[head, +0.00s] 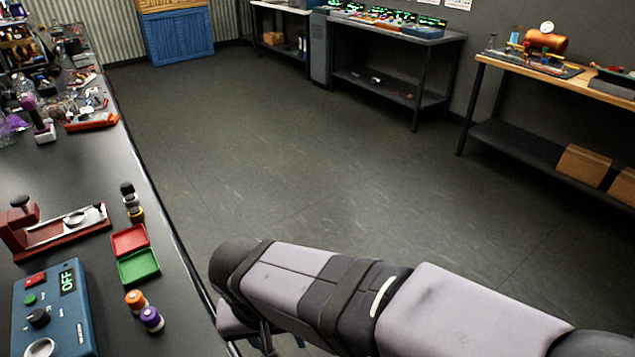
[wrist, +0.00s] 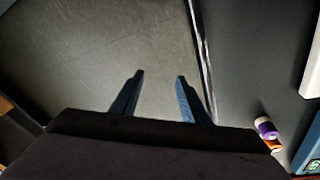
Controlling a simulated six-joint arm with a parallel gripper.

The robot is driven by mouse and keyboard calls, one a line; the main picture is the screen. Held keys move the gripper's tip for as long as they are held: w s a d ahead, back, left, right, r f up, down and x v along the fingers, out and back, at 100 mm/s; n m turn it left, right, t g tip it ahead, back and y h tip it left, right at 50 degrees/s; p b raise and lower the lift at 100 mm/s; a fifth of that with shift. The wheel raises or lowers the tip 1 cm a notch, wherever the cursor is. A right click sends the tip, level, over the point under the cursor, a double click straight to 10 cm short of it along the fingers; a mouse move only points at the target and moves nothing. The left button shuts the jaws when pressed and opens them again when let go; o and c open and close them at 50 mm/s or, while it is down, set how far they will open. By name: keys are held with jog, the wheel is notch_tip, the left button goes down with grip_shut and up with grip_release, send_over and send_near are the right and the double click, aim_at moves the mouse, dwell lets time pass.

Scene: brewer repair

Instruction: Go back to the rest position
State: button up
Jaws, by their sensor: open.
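In the wrist view my gripper (wrist: 158,92) points down with its two blue fingers apart and nothing between them. It hangs over the grey floor, just beside the edge of the black workbench (wrist: 240,50). In the head view my arm reaches in from the lower right to the bench edge, and the fingers are not clearly visible there. On the bench in the head view (head: 120,180) stand an orange-topped cylinder (head: 136,300) and a purple-topped cylinder (head: 151,319), the nearest things to my arm.
A blue control box (head: 55,310) reading OFF, a red press-like fixture (head: 55,232), a red tray (head: 129,240), a green tray (head: 138,266) and small capped cylinders (head: 132,203) stand on the bench. Side tables (head: 400,35) line the back wall. The floor (head: 300,150) between is clear.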

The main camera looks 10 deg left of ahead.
jog(key=d+f+m+g+p, duration=0.1)
jog(key=d+f+p, duration=0.1)
jog(key=d, duration=1.1)
jog(key=d+f+m+g+p, duration=0.1)
jog(key=d+f+m, duration=0.1)
jog(key=d, duration=1.1)
jog(key=shift+d+f+y+p, duration=0.3)
jog(key=shift+f+p, duration=0.1)
jog(key=shift+f, duration=0.45)
